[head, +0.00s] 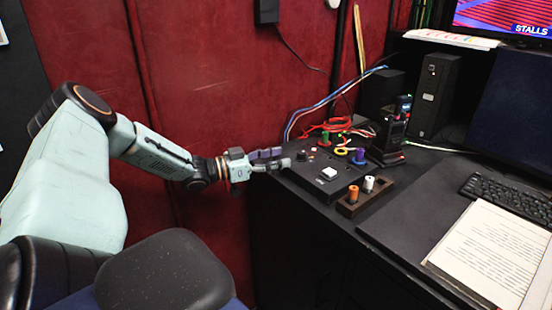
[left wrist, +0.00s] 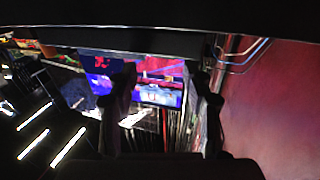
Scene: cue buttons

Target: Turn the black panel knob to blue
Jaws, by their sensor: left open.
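The black panel (head: 315,183) lies on the dark desk, with a lit white square button (head: 329,173) on its top. A small black knob (head: 301,156) appears near the panel's left end, close to the gripper's fingertips. Its pointer and setting are too small to read. My left gripper (head: 281,159) is open and empty, reaching from the left to the panel's left edge. I cannot tell whether it touches the panel. In the left wrist view its two dark fingers (left wrist: 165,105) stand apart, with nothing between them; the knob is not recognisable there. My right gripper is not in view.
Coloured plugs, including green (head: 325,136) and purple (head: 358,156), stand at the panel's back. A wooden holder (head: 376,196) with orange and white pieces stands at its front right. A handheld radio (head: 392,133) stands behind. A paper (head: 492,252) and keyboard (head: 510,196) lie right.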

